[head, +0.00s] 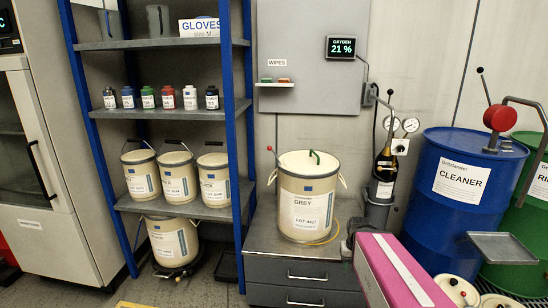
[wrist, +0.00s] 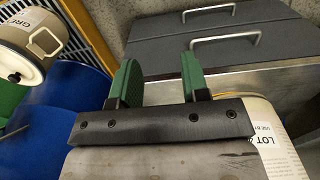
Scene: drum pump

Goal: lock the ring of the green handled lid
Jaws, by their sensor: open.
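The cream pail (head: 304,205) labelled GREY stands upright on the drawer cabinet in the head view. A thin lever with a red knob (head: 270,149) sticks up and outward at the left of the rim. In the wrist view, part of a cream pail with a LOT label (wrist: 274,140) shows at the lower right, its lid out of view. My gripper (wrist: 158,80) is open and empty, its green-padded fingers apart, with the cabinet drawers beyond them. It touches neither lid nor lever.
A pump with gauges (head: 383,170) stands close at the right, before a blue drum (head: 462,205). A yellow cable (head: 328,238) lies beside the pail.

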